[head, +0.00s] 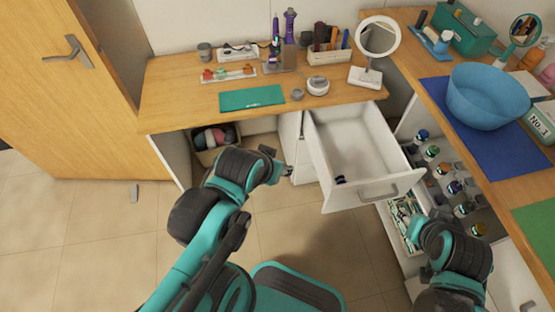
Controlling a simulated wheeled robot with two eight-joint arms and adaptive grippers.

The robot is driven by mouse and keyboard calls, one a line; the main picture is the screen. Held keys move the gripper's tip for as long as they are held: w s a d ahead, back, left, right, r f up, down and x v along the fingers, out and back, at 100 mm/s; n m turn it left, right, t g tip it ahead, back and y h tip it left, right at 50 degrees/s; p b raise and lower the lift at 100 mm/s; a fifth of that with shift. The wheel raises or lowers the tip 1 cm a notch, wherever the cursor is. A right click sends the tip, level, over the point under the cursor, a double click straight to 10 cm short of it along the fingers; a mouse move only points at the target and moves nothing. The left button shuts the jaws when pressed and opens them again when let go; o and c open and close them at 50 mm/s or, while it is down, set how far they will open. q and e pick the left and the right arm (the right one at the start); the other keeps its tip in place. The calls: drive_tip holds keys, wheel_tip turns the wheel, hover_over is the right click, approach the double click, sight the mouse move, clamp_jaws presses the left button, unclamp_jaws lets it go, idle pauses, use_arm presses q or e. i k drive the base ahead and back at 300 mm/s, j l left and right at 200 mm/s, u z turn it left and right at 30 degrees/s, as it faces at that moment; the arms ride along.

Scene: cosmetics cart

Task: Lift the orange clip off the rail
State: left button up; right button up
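A pale strip (228,75), which looks like the rail, lies on the back left of the wooden desk. Several small coloured pieces sit along it, reddish, green and orange. An orange piece (247,69) at its right end may be the orange clip, but it is too small to be sure. My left gripper (287,171) is in front of the desk, below its front edge and left of the open drawer, well apart from the strip. My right gripper (414,228) is low at the right, by the shelves of bottles. Neither gripper's fingers show clearly.
An open white drawer (350,145) juts out between my arms, with a small dark object inside. A green mat (252,97) lies in front of the strip. A ring-light mirror (378,36) and a brush box (331,56) stand to its right. A blue bowl (487,96) sits on the right counter.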

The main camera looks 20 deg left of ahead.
sight(247, 68)
drive_tip(key=i+j+z, duration=0.1)
drive_tip(key=j, duration=0.25)
drive_tip(key=i+j, duration=0.25)
drive_tip(key=i+j+z, duration=0.15)
drive_tip(key=j, duration=0.25)
drive_tip(key=i+j, duration=0.2)
drive_tip(key=j, duration=0.2)
drive_tip(key=i+j+z, duration=0.15)
drive_tip(key=j, duration=0.2)
drive_tip(key=i+j, duration=0.15)
drive_tip(key=j, duration=0.2)
drive_tip(key=z, duration=0.05)
